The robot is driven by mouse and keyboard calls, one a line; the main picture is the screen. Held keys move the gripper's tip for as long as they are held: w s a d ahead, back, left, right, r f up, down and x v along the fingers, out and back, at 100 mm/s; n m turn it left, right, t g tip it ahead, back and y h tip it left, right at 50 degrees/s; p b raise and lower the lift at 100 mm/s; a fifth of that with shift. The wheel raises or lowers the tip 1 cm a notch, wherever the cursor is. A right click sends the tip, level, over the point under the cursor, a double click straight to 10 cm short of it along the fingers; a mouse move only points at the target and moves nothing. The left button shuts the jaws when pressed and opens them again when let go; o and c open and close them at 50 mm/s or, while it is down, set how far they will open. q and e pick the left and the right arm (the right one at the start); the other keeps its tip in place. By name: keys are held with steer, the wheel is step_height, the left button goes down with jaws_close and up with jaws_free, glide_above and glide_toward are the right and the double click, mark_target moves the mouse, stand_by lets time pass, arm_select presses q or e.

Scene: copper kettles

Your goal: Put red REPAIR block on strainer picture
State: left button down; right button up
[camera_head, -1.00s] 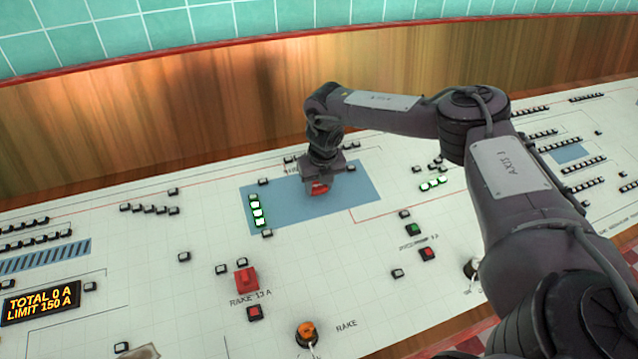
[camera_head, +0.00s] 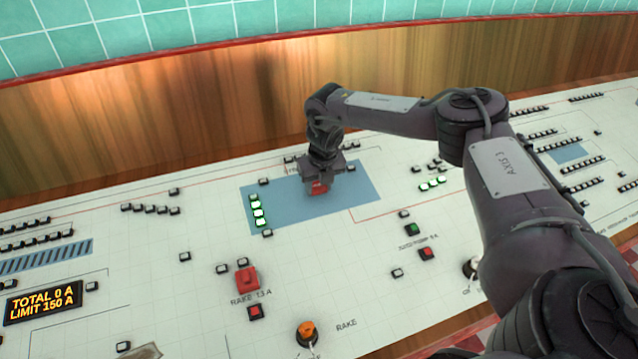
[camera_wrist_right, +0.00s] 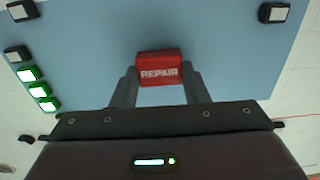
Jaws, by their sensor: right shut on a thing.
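The red REPAIR block (camera_wrist_right: 160,68) is between the fingers of my right gripper (camera_wrist_right: 160,90), which is shut on it. Its white lettering faces the right wrist camera. In the head view the block (camera_head: 318,188) shows below my right gripper (camera_head: 320,182), over the blue rectangle (camera_head: 285,210) on the white panel. I cannot tell whether the block touches the panel. I cannot make out a strainer picture in these views. My left gripper is not in view.
Lit green-edged buttons (camera_head: 258,212) line the blue rectangle's left side. A red RAKE block (camera_head: 247,279) and an orange knob (camera_head: 307,333) sit nearer the front. A display (camera_head: 42,302) reads TOTAL 0 A, LIMIT 150 A. Small buttons dot the panel.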

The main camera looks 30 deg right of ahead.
steer(key=shift+w+f, duration=0.1)
steer(key=shift+f, duration=0.25)
stand_by(0.4)
steer(key=o, duration=1)
steer(key=shift+o, duration=0.2)
step_height(320, 180, up, 8)
steer(key=s+p, duration=0.1)
steer(key=p, duration=0.7)
steer(key=shift+s+a, duration=0.2)
steer(key=shift+s, duration=0.1)
steer(key=shift+f, duration=0.15)
stand_by(0.4)
